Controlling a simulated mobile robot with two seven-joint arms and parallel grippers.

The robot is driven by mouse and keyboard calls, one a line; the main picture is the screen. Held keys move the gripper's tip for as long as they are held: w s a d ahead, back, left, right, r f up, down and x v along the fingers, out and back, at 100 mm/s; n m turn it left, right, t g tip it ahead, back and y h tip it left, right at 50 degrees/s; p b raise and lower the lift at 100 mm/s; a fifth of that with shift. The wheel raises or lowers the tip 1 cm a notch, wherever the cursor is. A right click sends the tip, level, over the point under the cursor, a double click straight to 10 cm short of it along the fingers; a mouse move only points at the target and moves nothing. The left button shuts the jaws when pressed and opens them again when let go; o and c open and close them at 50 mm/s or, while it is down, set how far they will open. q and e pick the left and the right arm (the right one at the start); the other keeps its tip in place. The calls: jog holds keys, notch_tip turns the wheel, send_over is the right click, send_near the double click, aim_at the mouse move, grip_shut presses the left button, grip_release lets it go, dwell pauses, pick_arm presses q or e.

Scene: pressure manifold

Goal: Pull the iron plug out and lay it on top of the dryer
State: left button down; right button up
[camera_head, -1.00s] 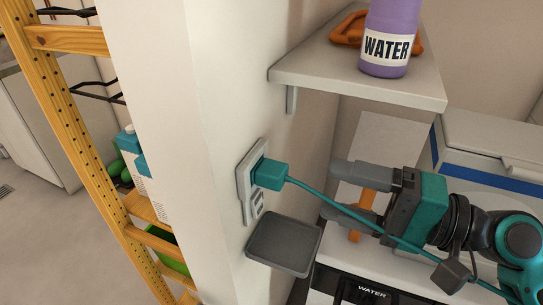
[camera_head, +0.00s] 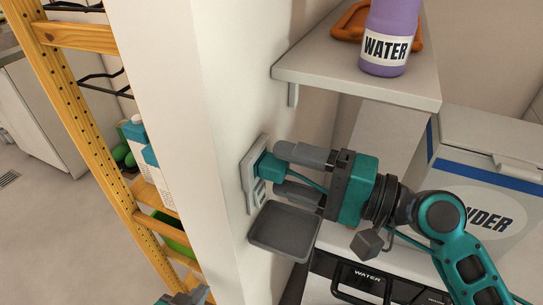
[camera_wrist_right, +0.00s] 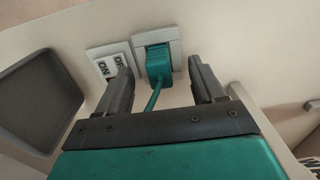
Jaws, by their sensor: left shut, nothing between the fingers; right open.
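The teal iron plug (camera_head: 266,167) sits in the wall socket plate (camera_head: 252,182), with its teal cord running right behind my right gripper. My right gripper (camera_head: 277,170) is open, its two fingers pointing at the socket on either side of the plug. In the right wrist view the plug (camera_wrist_right: 158,65) shows between the open fingertips, with a gap on both sides. The dryer's front drawer (camera_head: 368,279), marked WATER, is at the bottom; its pale top is partly hidden by my right arm. My left gripper (camera_head: 184,298) is shut and empty, just entering at the bottom edge.
A grey tray (camera_head: 285,232) juts from the wall just below the socket. A switch (camera_wrist_right: 110,64) marked ON and OFF is beside the plug. A shelf (camera_head: 340,83) above carries a purple WATER bottle (camera_head: 388,35). A powder box (camera_head: 490,205) stands at right. A wooden ladder-like rack (camera_head: 75,100) is at left.

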jog(key=shift+x, duration=0.8)
dwell(0.5)
jog(key=shift+p, duration=0.3)
grip_shut()
dwell(0.5)
jog(key=shift+d, duration=0.2)
